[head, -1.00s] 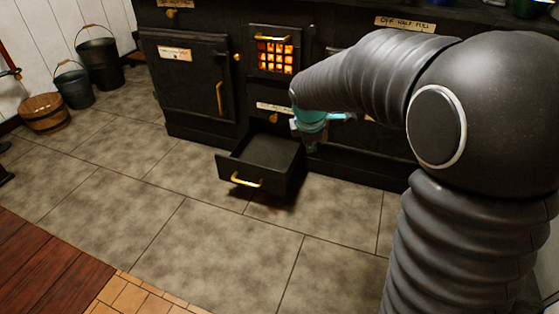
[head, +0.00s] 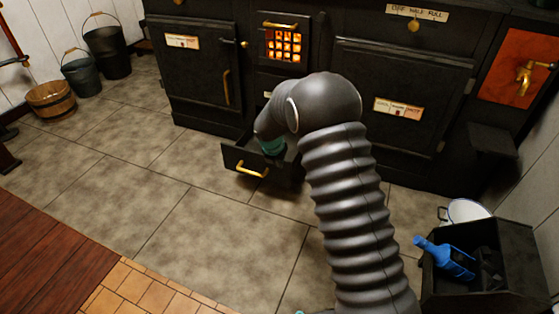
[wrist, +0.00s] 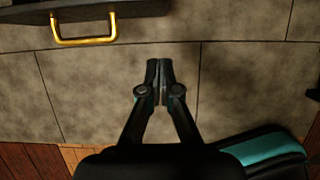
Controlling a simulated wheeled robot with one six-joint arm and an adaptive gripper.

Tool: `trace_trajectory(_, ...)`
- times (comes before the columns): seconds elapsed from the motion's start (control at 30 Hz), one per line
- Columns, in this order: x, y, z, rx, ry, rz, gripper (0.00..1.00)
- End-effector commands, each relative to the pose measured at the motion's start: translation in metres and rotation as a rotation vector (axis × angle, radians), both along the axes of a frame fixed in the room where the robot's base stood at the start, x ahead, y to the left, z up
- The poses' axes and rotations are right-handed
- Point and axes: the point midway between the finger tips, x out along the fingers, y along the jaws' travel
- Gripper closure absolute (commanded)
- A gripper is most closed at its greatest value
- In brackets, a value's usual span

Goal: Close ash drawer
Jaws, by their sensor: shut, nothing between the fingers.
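The ash drawer (head: 234,159) is a black open box that sticks out from the bottom of the stove, low over the floor. Its brass handle (head: 252,170) is on the front face. In the wrist view the drawer front (wrist: 112,10) and the handle (wrist: 83,42) show at the upper left. My gripper (wrist: 160,68) is shut and empty, its fingertips to the right of and below the handle in that picture, apart from it. In the head view my arm hides the fingers and part of the drawer; only a teal wrist band shows by the drawer.
The black stove (head: 400,75) stands behind, with a glowing grate (head: 284,46). A coal box (head: 505,250) with a blue scoop (head: 443,258) stands at the right. Buckets (head: 107,47) and a wooden tub (head: 50,98) stand at the left. The tiled floor before the drawer is clear.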

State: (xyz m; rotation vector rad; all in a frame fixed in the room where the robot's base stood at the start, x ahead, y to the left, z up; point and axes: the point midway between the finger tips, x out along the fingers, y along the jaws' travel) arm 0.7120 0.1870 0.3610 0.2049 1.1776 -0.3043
Motion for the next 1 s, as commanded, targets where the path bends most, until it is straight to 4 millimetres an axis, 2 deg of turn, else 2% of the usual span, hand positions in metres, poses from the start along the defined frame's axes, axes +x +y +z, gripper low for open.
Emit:
trace_trajectory(0.1,0.007,-0.004,-0.024,-0.001,0.002,-0.002,1.00)
trace_trajectory(0.37,0.024,-0.010,-0.068,0.000,0.002,-0.003,1.00)
trace_trajectory(0.5,0.045,-0.018,-0.064,0.002,-0.001,-0.005,1.00)
trace_trajectory(0.63,0.056,-0.021,-0.063,0.002,-0.002,-0.003,1.00)
trace_trajectory(1.0,0.061,-0.023,-0.063,0.001,0.001,-0.002,1.00)
